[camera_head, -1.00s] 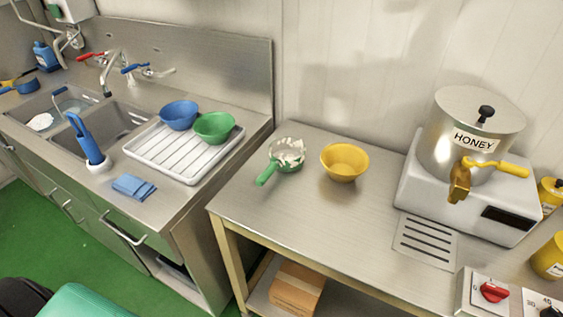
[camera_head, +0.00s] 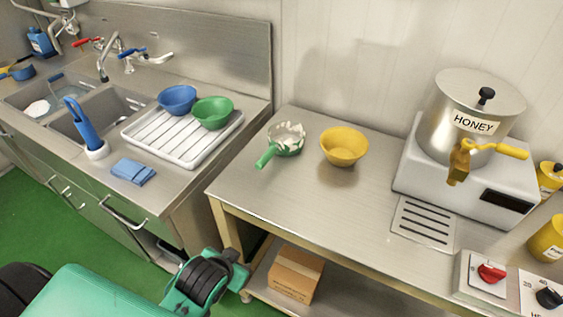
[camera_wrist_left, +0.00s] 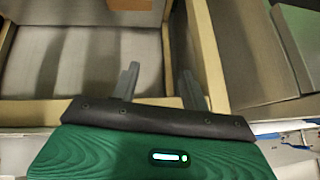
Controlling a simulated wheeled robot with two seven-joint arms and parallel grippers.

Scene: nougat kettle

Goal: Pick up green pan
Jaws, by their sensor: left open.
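The green pan (camera_head: 287,152) sits on the steel table, left of the yellow bowl, with white stuff in it. Its green handle (camera_head: 265,158) points to the lower left, toward the table's front-left edge. My left arm comes in at the bottom left of the head view, low and in front of the table, apart from the pan. In the left wrist view, my left gripper (camera_wrist_left: 158,82) is open, with two grey fingers spread and nothing between them. The pan does not show in the wrist view. My right gripper is not in view.
A yellow bowl (camera_head: 344,148) stands right of the pan. The honey kettle (camera_head: 470,115) stands at the table's right. A cardboard box (camera_head: 296,272) lies on the lower shelf. The sink counter with a white drying rack (camera_head: 190,162) is to the left. The table's front is clear.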

